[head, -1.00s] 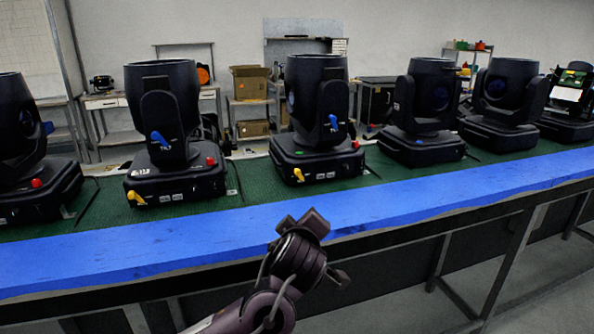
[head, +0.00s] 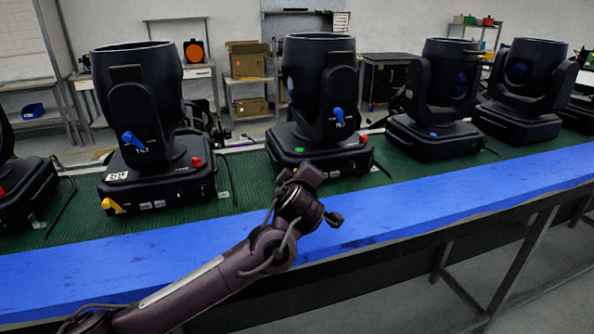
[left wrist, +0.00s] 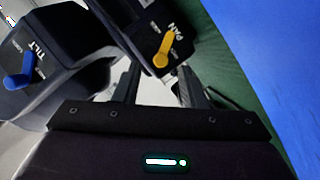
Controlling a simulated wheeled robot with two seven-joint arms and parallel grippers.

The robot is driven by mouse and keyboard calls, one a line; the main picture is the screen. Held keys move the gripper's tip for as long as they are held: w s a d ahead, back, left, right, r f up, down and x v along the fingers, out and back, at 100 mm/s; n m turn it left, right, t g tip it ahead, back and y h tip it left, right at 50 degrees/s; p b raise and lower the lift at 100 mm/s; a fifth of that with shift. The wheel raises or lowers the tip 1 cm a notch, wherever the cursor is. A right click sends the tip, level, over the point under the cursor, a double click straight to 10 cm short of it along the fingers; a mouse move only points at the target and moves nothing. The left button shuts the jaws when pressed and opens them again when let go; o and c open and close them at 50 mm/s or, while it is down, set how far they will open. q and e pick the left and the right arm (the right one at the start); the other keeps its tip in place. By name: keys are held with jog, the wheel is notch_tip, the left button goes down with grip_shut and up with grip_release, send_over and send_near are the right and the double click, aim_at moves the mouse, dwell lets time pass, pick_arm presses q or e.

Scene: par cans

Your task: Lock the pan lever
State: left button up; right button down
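Black moving-head lamps stand in a row on the green bench. In the head view my left gripper (head: 306,178) is in front of the base of the middle lamp (head: 318,95), and its yellow pan lever is hidden behind it. In the left wrist view the yellow pan lever (left wrist: 164,48), beside the label PAN, lies slanted on the black base, just beyond my fingertips. My left gripper (left wrist: 160,82) is open, fingers apart, with nothing between them. The blue tilt lever (left wrist: 19,70) is at the left; it also shows in the head view (head: 338,116). My right gripper is out of view.
The left lamp (head: 140,90) has its own yellow lever (head: 113,206) and blue lever (head: 133,141). More lamps (head: 440,90) stand to the right. A blue strip (head: 420,222) runs along the bench's front edge. Shelves and a cardboard box (head: 246,60) are behind.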

pick_arm(q)
jog(key=shift+w+f, duration=0.15)
jog(key=shift+w, duration=0.5)
jog(key=shift+w+f, duration=0.1)
jog(key=shift+w, duration=0.25)
jog(key=shift+w+f, duration=0.1)
jog(key=c, duration=0.7)
grip_shut()
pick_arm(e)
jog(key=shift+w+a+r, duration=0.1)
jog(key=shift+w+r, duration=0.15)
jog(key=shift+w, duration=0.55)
